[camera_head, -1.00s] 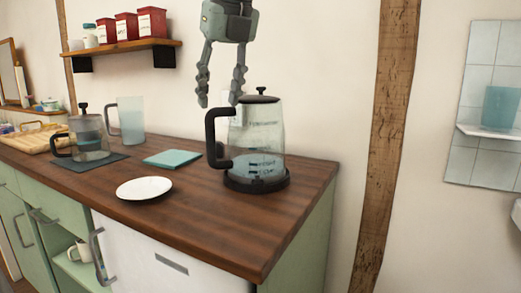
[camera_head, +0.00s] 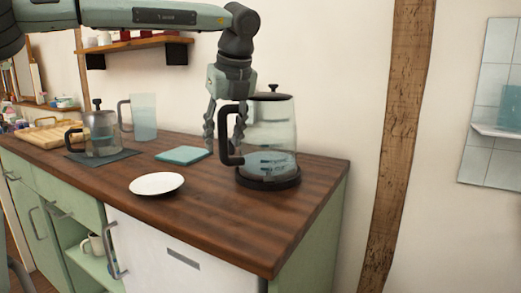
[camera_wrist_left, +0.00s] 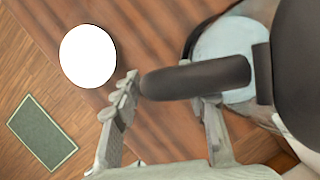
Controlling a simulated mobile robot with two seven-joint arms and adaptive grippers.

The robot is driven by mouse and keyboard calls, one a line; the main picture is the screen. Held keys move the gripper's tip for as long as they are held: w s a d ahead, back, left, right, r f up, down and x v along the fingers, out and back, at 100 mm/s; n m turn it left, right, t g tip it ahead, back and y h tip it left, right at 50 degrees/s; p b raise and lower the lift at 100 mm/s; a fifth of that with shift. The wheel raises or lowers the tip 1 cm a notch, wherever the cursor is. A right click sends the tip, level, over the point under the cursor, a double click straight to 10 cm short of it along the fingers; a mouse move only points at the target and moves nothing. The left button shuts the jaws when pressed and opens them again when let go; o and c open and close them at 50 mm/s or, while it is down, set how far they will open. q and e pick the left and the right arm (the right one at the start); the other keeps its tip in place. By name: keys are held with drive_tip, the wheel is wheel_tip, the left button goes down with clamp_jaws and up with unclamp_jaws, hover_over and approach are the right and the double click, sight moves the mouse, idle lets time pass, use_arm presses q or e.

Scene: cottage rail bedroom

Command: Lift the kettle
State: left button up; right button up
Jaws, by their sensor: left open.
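The kettle (camera_head: 272,130) is a clear glass jug with a black lid, a black side handle and some bluish water. It stands upright on a black round base (camera_head: 268,181) near the counter's right end. My left gripper (camera_head: 224,138) points down at the kettle's handle. It is open, with one finger on each side of the handle. The left wrist view shows the black handle (camera_wrist_left: 195,79) between the spread fingers (camera_wrist_left: 166,92). I cannot tell whether either finger touches it. My right gripper is not in view.
On the wooden counter (camera_head: 225,215) are a white plate (camera_head: 157,184), a teal square (camera_head: 183,155), a glass press pot (camera_head: 103,135) on a dark mat and a frosted jug (camera_head: 144,117). A wall shelf (camera_head: 140,45) hangs behind my left arm.

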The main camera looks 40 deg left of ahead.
use_arm(q)
clamp_jaws()
idle(0.3)
drive_tip(key=shift+w+r, duration=0.1)
drive_tip(key=shift+r, duration=0.05)
drive_tip(key=shift+r, duration=0.15)
